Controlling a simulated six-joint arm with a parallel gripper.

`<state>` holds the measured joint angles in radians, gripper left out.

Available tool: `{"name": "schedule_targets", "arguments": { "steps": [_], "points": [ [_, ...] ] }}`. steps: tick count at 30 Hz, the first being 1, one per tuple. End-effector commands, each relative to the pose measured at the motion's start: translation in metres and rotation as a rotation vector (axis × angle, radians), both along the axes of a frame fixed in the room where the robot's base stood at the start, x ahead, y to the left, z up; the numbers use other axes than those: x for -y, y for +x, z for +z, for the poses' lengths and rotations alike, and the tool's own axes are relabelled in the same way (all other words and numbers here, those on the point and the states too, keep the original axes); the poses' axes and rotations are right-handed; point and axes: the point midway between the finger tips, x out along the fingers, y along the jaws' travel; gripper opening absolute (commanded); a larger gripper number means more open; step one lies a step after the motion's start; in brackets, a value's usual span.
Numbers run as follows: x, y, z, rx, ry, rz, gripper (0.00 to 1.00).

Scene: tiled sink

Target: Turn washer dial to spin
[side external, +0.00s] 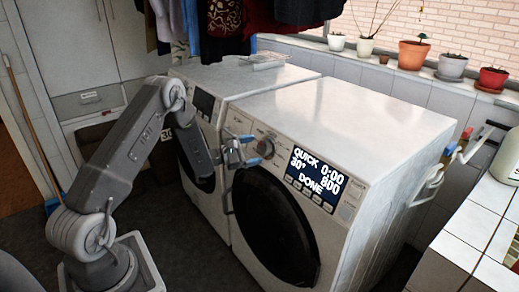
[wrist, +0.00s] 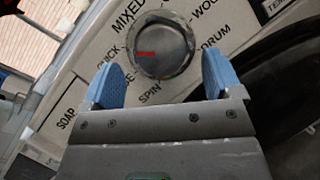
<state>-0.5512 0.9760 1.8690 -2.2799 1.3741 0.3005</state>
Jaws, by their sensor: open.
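The washer dial (side external: 265,148) is a round grey knob on the front panel of the nearer white washer (side external: 330,110). In the wrist view the dial (wrist: 162,48) shows a short red mark on its left half, on the side of the QUICK label. The SPIN label (wrist: 150,92) is printed just below the dial, partly near my gripper. My gripper (wrist: 162,65) is open, with blue fingers apart and the dial showing between and beyond them. In the side view my gripper (side external: 240,153) is just left of the dial; contact cannot be told.
The display (side external: 316,180) reads QUICK, 0:00, 30°, 800 and DONE. A dark round door (side external: 275,225) is below the panel. A second washer (side external: 215,80) stands at the left. Clothes (side external: 240,20) hang above it. Flowerpots (side external: 413,53) line the windowsill.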

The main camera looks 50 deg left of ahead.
Motion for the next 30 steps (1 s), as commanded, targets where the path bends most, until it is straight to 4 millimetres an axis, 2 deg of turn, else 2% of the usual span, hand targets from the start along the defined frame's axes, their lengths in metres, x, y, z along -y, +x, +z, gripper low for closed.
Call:
{"name": "schedule_targets", "arguments": {
  "steps": [3,6,17,30],
  "points": [
    [0.005,0.016,0.0,0.002,0.002,-0.002,0.85],
    [0.007,0.023,0.0,0.0,0.0,-0.001,0.85],
    [0.008,0.028,0.0,0.0,0.0,0.0,0.85],
    [0.008,0.028,0.0,0.0,0.0,0.0,0.44]
  ]
}}
